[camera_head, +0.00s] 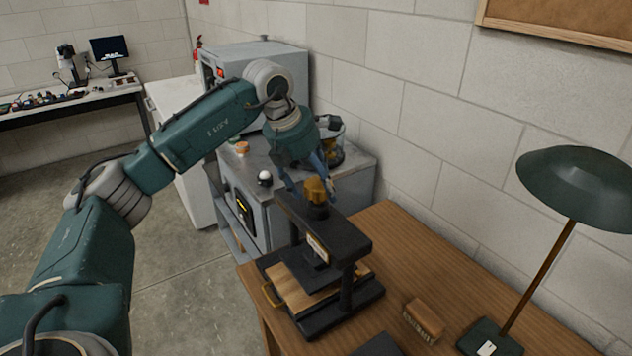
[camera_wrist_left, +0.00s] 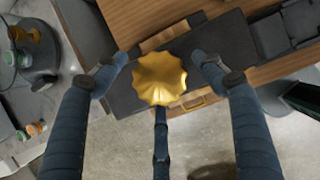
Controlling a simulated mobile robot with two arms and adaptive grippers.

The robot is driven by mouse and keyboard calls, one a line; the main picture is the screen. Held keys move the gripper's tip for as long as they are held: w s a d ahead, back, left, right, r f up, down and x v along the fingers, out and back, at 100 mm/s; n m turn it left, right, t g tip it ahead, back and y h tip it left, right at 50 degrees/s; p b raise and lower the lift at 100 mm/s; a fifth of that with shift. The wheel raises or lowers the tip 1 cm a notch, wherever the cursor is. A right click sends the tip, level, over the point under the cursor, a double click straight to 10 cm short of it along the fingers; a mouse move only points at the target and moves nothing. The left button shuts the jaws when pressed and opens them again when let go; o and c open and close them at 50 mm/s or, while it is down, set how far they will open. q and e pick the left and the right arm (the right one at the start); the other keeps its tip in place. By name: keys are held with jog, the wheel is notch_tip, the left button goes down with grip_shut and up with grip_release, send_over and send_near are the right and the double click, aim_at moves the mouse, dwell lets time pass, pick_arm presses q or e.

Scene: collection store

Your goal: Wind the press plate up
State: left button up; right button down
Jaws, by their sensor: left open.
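The press (camera_head: 325,262) is a black frame standing on the wooden table. Its brass fluted knob (camera_head: 316,189) sits on top of the crossbeam; in the left wrist view the knob (camera_wrist_left: 159,78) is near the centre. Below the beam is the dark press plate, over a wooden board (camera_head: 303,290); the gap between them is partly hidden by the frame. My left gripper (camera_head: 312,188) comes down from above at the knob. Its blue fingers are open, spread on either side of the knob and apart from it in the left wrist view (camera_wrist_left: 166,82). My right gripper is not in view.
A brown block-shaped brush (camera_head: 424,318) and a green lamp (camera_head: 575,190) stand right of the press. A grey cabinet (camera_head: 340,185) with a glass vessel and small items is behind it. A wall borders the table's right. A bench (camera_head: 70,105) is far left.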

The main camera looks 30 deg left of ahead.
pick_arm(q)
jog(key=c, duration=1.1)
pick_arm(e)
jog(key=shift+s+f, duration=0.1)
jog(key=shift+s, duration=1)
